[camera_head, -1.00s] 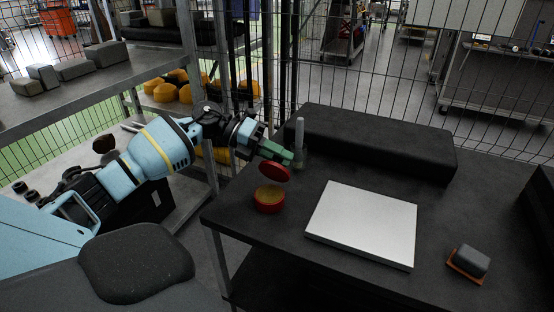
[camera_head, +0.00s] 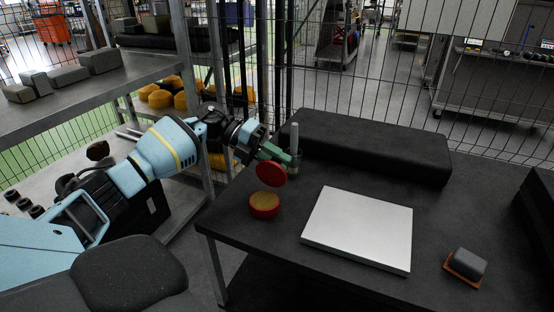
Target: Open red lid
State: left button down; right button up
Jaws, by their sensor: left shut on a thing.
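A small round red container (camera_head: 264,207) with a yellowish-brown top surface stands on the dark table near its left edge. The round red lid (camera_head: 270,174) is just above and behind it, tilted steeply with its flat face toward me. A small gap shows between lid and container; I cannot tell whether a hinge joins them. My left gripper (camera_head: 277,155), with green fingers, reaches in from the left and is shut on the lid's upper edge. The exact contact is partly hidden. My right gripper is not in view.
A grey upright cylinder (camera_head: 295,138) stands just behind the gripper. A long black padded block (camera_head: 370,147) lies along the back. A white flat panel (camera_head: 360,228) lies right of the container. A grey block on an orange base (camera_head: 467,265) sits at right.

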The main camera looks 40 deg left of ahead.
pick_arm(q)
jog(key=c, duration=1.4)
grip_release()
jog(key=shift+o, duration=0.7)
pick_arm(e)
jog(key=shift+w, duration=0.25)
pick_arm(q)
jog(key=b+v, duration=0.1)
jog(key=v, duration=0.7)
jog(key=shift+b, duration=0.3)
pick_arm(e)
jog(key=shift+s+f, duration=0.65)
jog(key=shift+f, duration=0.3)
pick_arm(q)
jog(key=shift+d, duration=0.1)
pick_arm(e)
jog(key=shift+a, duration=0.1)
